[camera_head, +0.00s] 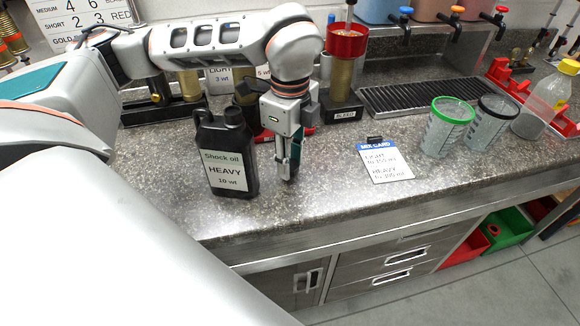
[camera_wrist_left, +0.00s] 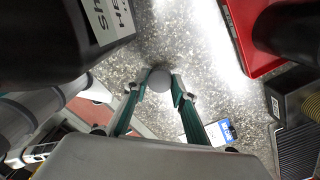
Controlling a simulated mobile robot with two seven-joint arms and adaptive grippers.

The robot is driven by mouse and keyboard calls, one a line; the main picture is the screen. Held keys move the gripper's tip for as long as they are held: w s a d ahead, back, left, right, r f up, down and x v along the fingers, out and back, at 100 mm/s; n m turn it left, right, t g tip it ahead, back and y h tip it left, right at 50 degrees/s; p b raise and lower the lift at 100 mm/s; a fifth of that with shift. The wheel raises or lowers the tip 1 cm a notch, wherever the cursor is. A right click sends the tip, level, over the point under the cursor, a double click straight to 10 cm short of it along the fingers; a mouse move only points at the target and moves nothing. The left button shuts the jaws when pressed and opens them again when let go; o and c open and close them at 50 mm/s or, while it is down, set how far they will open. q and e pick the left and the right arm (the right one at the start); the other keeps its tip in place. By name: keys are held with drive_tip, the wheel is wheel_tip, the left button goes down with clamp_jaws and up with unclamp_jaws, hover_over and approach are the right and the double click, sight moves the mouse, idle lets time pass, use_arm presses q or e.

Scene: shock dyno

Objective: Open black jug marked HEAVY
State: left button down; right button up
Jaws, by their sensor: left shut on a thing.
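The black jug (camera_head: 232,140) labelled "Shock oil HEAVY 10 wt" stands upright on the speckled counter. Its dark neck is at the top right of the body; I cannot tell clearly whether it is capped. My left gripper (camera_head: 288,172) points down just right of the jug, apart from its neck. In the left wrist view the left gripper (camera_wrist_left: 160,84) is shut on a small round grey piece (camera_wrist_left: 159,80) that looks like a cap. The jug (camera_wrist_left: 40,45) fills the upper left there. My right gripper is not in view.
The mix card (camera_head: 385,161) lies on the counter to the right. Beyond it stand a green-rimmed cup (camera_head: 446,127), a black-rimmed cup (camera_head: 487,124) and a yellow-capped bottle (camera_head: 545,103). A drip grate (camera_head: 424,97) lies behind. The front counter is clear.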

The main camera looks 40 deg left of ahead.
use_arm(q)
drive_tip(key=shift+f, duration=1.2)
drive_tip(key=shift+f, duration=0.1)
drive_tip(key=c, duration=1.7)
unclamp_jaws()
wheel_tip(320, 180, up, 12)
drive_tip(key=shift+r, duration=0.2)
drive_tip(key=shift+s+f, duration=0.1)
